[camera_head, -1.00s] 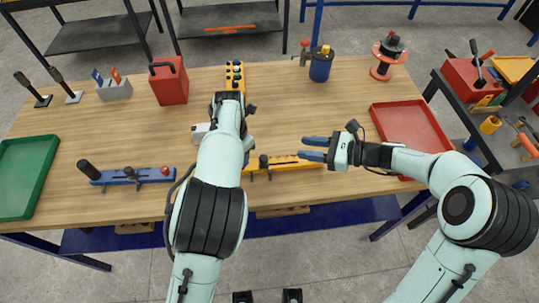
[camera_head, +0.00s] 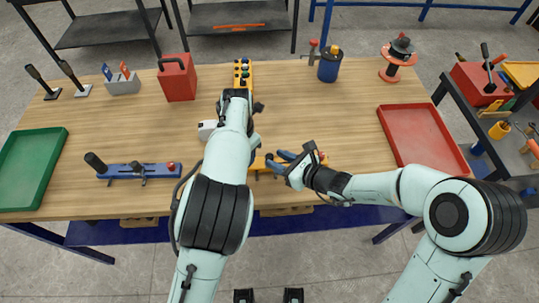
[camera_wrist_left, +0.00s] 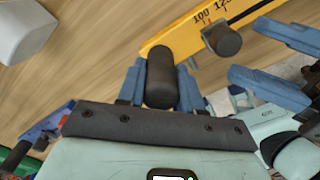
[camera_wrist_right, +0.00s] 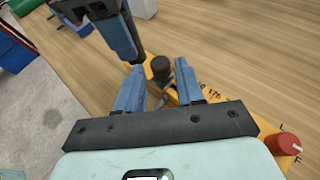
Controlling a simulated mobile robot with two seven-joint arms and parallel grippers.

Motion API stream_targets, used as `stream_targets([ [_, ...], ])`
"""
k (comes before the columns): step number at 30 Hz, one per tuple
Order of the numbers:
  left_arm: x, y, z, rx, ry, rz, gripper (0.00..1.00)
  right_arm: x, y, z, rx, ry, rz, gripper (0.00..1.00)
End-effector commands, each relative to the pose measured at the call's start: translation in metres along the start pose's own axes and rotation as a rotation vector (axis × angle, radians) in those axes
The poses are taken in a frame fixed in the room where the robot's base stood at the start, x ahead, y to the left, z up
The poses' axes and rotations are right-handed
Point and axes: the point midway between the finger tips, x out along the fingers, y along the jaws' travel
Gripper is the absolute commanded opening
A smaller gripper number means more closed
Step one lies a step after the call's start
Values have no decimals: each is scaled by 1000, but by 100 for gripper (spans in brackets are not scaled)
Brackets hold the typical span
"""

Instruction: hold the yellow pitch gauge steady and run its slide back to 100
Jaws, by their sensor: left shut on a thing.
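The yellow pitch gauge (camera_head: 261,163) lies along the table's front, partly hidden by my arms. In the left wrist view its scale (camera_wrist_left: 205,18) shows 100 and part of the following mark. My left gripper (camera_wrist_left: 162,72) is shut on the gauge's black upright grip (camera_wrist_left: 161,90). The slide's dark knob (camera_wrist_left: 226,41) stands beside those marks; its exact reading is hidden. My right gripper (camera_head: 275,160) is open. In the right wrist view, a dark knob (camera_wrist_right: 161,67) shows between and beyond its fingertips. The gauge's red end knob (camera_wrist_right: 285,144) shows at right.
A blue gauge (camera_head: 140,171) lies to the left, near a green tray (camera_head: 59,150). A red tray (camera_head: 388,125) is at right. A red can (camera_head: 179,80) and a yellow button box (camera_head: 249,68) stand behind. My two grippers are close together.

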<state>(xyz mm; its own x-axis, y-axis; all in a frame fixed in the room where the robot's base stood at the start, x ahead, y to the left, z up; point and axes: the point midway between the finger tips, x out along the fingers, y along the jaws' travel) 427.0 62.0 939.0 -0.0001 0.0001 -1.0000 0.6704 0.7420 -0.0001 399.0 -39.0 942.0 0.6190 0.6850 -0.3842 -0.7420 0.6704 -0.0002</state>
Motion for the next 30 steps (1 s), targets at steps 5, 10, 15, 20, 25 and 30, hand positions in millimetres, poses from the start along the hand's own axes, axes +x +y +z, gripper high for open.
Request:
stream_targets([
  [5, -1, 0, 1, 0, -3, 0, 0, 28, 0, 0, -1, 0, 2, 37],
  [10, -1, 0, 1, 0, -3, 0, 0, 40, 0, 0, 0, -1, 1, 37],
  [15, -1, 0, 1, 0, -3, 0, 0, 42, 0, 0, 1, -1, 0, 37],
  [20, -1, 0, 1, 0, -3, 0, 0, 42, 0, 0, 0, -1, 0, 28],
  [25, -1, 0, 1, 0, -3, 0, 0, 41, 0, 0, 0, -1, 0, 0],
  [30, -1, 0, 1, 0, -3, 0, 0, 48, 7, 3, 0, -1, 2, 0],
])
